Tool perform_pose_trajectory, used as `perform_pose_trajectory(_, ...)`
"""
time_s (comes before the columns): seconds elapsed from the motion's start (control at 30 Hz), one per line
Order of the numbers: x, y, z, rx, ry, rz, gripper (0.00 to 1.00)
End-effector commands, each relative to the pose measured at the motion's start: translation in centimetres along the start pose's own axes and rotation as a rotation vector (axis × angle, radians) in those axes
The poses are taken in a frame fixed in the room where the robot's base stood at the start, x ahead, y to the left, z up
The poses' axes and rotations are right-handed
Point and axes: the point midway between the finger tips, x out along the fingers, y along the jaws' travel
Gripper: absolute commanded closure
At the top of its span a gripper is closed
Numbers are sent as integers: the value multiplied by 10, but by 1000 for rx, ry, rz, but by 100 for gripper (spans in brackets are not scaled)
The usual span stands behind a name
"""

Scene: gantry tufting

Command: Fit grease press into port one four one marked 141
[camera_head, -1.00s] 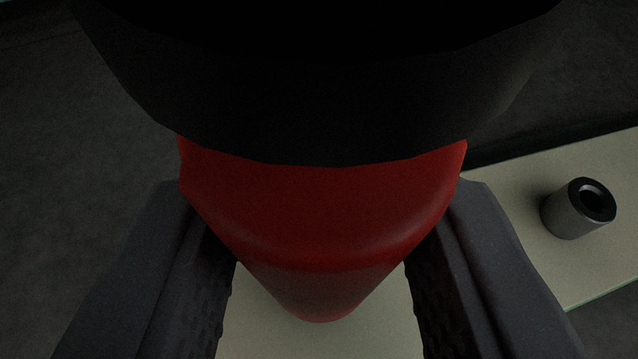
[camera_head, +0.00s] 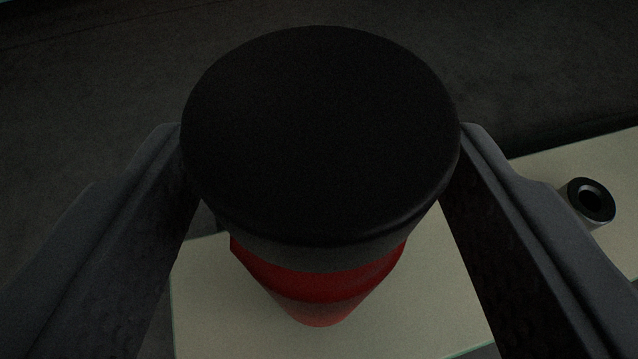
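The grease press (camera_head: 320,130), as I take it, is a red tapered body with a wide round black cap, seen from above in the head view. Its narrow red end points down over a pale plate (camera_head: 215,325). Whether that end sits in a port or only rests on the plate is hidden under the body. No marking 141 is readable.
Dark floor lies behind and to the left of the plate.

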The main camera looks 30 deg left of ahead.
Motion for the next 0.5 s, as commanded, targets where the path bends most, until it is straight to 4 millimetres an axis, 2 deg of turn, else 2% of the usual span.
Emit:
perform_pose_trajectory(0.3,-2,0,0,0,-1,0,42)
perform_pose_trajectory(0.5,-21,-1,0,0,-6,-1,42)
